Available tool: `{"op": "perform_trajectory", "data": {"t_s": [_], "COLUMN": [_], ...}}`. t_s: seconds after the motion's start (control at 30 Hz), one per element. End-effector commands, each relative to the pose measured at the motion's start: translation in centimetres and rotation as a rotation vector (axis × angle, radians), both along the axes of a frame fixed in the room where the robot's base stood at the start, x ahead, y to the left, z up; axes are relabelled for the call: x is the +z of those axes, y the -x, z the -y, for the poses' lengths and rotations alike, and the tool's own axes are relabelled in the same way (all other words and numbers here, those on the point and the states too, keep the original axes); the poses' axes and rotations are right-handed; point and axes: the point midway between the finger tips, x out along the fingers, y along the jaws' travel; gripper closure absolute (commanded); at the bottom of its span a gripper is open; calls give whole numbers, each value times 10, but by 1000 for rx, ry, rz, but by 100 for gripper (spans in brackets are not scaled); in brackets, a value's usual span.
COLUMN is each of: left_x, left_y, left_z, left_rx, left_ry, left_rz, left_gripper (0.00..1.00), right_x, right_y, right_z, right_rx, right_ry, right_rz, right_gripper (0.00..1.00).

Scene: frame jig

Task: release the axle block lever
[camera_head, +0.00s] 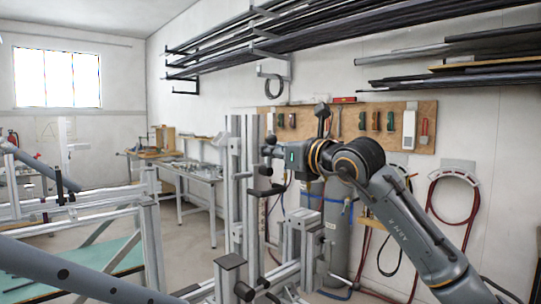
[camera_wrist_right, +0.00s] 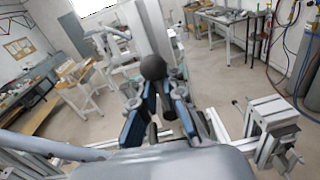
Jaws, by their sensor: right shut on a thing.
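The frame jig (camera_head: 234,190) is a stand of upright and level aluminium profiles in the middle of the head view. My right gripper (camera_head: 271,152) reaches it from the right, at the upper part of its uprights. In the right wrist view my right gripper (camera_wrist_right: 158,105) has its two blue-black fingers closed on a dark lever, with its round black ball knob (camera_wrist_right: 153,67) showing beyond the fingertips. I take this for the axle block lever; its base is hidden behind the fingers and gripper body. My left gripper is not in view.
Black clamp handles (camera_head: 244,290) stick out low on the jig. A workbench (camera_head: 190,172) stands behind left, and a grey gas cylinder (camera_head: 335,220) behind right. A red hose (camera_head: 433,205) hangs on the wall. Grey tubes cross the lower left.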

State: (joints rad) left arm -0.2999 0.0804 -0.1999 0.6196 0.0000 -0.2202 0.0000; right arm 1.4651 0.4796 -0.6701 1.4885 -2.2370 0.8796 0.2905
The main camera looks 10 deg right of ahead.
Motion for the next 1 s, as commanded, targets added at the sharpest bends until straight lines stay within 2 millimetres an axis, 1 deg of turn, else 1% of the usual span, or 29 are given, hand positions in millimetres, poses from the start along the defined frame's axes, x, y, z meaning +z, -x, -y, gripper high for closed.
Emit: {"op": "perform_trajectory", "data": {"t_s": [0.03, 0.47, 0.5, 0.6, 0.87, 1.0], "left_x": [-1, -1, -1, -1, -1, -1], "left_y": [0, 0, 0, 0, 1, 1], "left_z": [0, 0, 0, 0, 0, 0], "left_rx": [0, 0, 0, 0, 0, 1], "left_ry": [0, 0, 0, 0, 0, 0], "left_rz": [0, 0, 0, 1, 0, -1], "left_gripper": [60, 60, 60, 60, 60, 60], "right_x": [-3, -2, -2, -2, 0, 0], "right_y": [0, 0, 0, 0, 1, 6], "right_z": [-1, -2, -2, -1, -1, 3], "right_rx": [2, 2, 2, 2, 1, 0], "right_ry": [6, 12, 12, 12, 9, 9], "right_rz": [-3, 1, 1, 2, 4, 5], "right_gripper": [100, 100, 84, 67, 67, 67]}}
